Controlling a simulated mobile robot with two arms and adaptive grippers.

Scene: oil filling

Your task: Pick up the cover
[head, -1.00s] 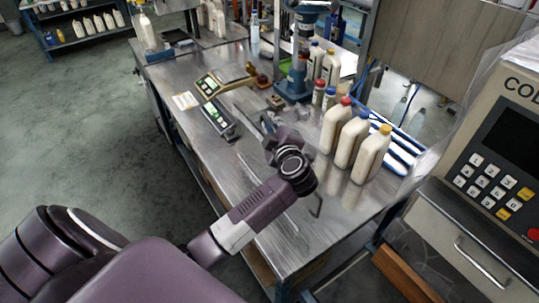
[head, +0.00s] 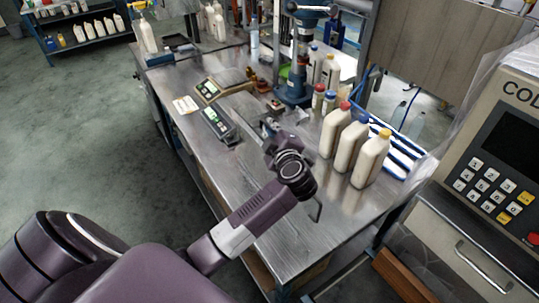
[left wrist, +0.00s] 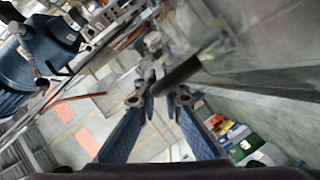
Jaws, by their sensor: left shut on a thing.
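My left gripper (head: 268,128) reaches over the metal table from the near side, just left of the capped bottles. Its fingertips are small and hard to make out in the head view. In the left wrist view the two blue-grey fingers (left wrist: 160,98) converge on a dark, rod-like thing (left wrist: 180,73) that juts up to the right. I cannot tell for sure that this dark thing is the cover. No other cover stands out clearly in either view. My right gripper is not in view.
White bottles with red, blue and yellow caps (head: 344,150) stand right of my gripper. A scale with a green display (head: 219,124) lies to its left. A blue press stand (head: 294,88) rises behind. The table's near left part (head: 240,180) is bare. A control panel (head: 490,170) stands at right.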

